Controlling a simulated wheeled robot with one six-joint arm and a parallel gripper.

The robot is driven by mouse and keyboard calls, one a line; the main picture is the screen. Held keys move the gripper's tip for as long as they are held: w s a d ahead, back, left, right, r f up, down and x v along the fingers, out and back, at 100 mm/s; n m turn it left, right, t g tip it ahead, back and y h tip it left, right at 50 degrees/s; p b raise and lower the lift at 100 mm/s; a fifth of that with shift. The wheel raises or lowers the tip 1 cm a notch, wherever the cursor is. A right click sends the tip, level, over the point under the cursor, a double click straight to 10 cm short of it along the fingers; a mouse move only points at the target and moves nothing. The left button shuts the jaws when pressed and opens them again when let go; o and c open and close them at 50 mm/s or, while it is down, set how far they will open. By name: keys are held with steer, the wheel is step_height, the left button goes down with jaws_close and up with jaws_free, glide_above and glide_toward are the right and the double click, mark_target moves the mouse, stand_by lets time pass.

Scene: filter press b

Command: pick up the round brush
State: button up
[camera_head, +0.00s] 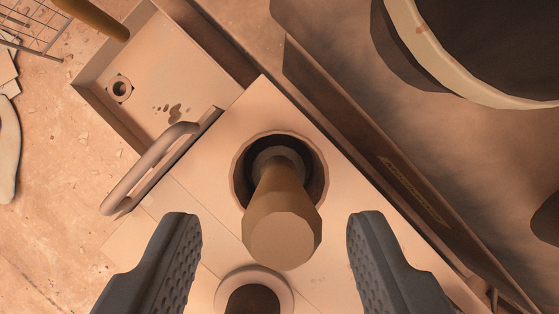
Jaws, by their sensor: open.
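A tan wooden handle, which looks like that of the round brush (281,232), sticks up out of a round hole in a pale block (262,112). Its faceted end points toward the camera, and its lower part is hidden in the dark hole, so I cannot see any bristles. My gripper (274,222) is open, with one dark ridged finger on each side of the handle. There is a clear gap in the picture between the handle and both fingers. Nothing is held.
A second round hole (254,300) lies in front of the first. A grey bar handle (150,170) is on the block's left side. A shallow tray (180,50) with a drain fitting lies behind. A dark panel (370,150) and a large round rim (440,70) are at right.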

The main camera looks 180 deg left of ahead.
mark_target(279, 168)
steer(key=shift+x, duration=2.35)
steer(key=shift+s+d, duration=0.1)
steer(key=shift+s, duration=0.1)
steer(key=shift+c, duration=0.5)
jaws_close()
